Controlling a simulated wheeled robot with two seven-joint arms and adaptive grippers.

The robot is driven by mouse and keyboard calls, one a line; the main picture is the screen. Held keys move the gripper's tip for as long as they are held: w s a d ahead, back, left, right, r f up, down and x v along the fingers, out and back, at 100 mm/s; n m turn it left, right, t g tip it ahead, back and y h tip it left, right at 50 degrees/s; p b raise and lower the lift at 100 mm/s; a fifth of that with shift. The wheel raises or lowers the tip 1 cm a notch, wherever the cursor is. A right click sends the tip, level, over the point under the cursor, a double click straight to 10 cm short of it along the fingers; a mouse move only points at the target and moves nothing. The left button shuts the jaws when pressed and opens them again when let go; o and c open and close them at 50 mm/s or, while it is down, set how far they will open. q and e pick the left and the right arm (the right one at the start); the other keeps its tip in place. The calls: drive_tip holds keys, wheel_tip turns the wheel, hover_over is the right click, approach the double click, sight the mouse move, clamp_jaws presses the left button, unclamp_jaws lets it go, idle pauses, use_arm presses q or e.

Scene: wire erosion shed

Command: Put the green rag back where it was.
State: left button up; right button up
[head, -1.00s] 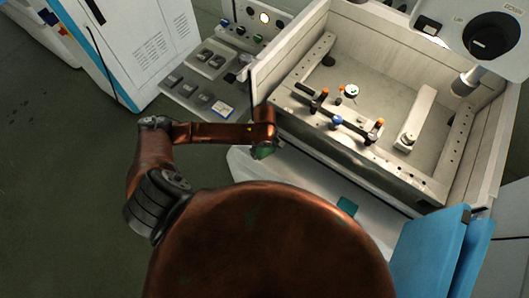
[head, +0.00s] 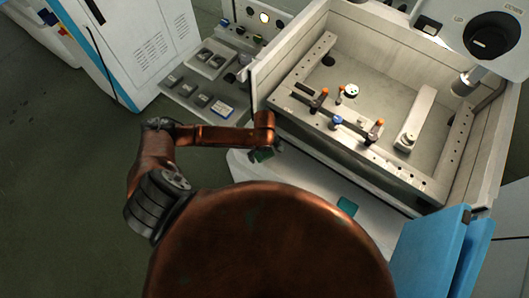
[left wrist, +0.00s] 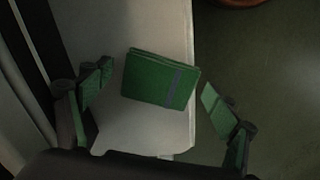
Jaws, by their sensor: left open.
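The green rag (left wrist: 161,79) is a folded, flat green cloth with a grey stripe, lying on a white ledge in the left wrist view. My left gripper (left wrist: 160,93) is open, with its green-padded fingers apart on either side of the rag and nothing held. In the head view my left gripper (head: 264,153) is small and partly hidden by its arm, over the left end of the white ledge (head: 300,190). A green patch there may be the rag or finger pads; I cannot tell. My right gripper is not in view.
A teal flat piece (head: 347,206) lies farther right on the ledge. Behind is the machine's open tank (head: 395,90) with clamps and a raised wall. A control panel (head: 210,80) stands left of it. Blue panels (head: 435,250) are at right. Dark floor is clear at left.

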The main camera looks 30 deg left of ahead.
sight(264, 153)
use_arm(q)
wheel_tip(264, 153, up, 12)
drive_tip(key=p, duration=0.1)
drive_tip(key=shift+r, duration=0.2)
idle(0.3)
idle(1.3)
